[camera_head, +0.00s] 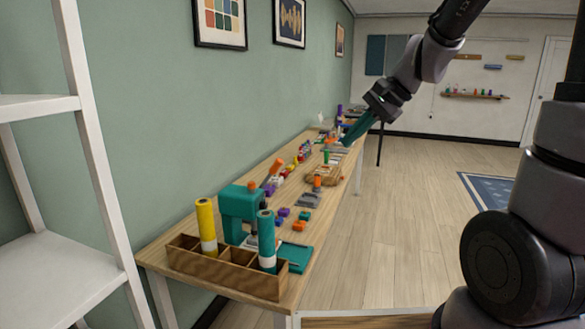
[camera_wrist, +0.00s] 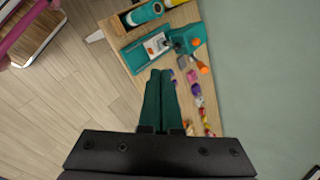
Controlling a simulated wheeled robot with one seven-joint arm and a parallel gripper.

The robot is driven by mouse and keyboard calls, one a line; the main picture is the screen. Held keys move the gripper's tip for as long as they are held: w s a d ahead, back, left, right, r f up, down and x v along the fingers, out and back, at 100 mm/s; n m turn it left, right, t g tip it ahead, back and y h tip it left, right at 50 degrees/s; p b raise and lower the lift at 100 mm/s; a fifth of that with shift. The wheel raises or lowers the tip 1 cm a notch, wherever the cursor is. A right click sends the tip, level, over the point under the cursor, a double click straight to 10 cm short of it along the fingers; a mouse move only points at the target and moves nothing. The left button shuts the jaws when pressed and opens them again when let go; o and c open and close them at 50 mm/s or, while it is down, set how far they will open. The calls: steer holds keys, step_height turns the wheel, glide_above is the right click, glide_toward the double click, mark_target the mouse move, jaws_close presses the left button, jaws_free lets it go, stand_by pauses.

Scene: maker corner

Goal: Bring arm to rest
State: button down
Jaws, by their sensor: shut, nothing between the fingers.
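My gripper (camera_head: 358,130) is held out in the air over the far part of the workbench in the head view. Its two long dark green fingers lie together and hold nothing. In the wrist view the shut gripper (camera_wrist: 160,75) points toward the bench, with small coloured parts beyond and to the right of the fingertips. My arm reaches in from the top right of the head view.
The wooden workbench (camera_head: 165,246) runs along the green wall. It bears a wooden box (camera_head: 225,272) with yellow and teal cylinders, a teal machine (camera_head: 238,205) and several small coloured parts. A white shelf (camera_head: 45,262) stands left. Floor (camera_head: 410,190) right of the bench is clear.

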steer(key=s+d+r+n+t+h, duration=0.2)
steer(key=s+d+r, duration=0.2)
steer(key=s+d, duration=0.1)
steer(key=s+d+r+n+t+h, duration=0.2)
steer(key=s+d+r+n+h, duration=0.1)
steer(key=s+d, duration=0.3)
steer(key=s+r, duration=0.1)
steer(key=s, duration=0.1)
steer(key=shift+s+r+n, duration=0.3)
steer(key=shift+r, duration=0.1)
stand_by(0.8)
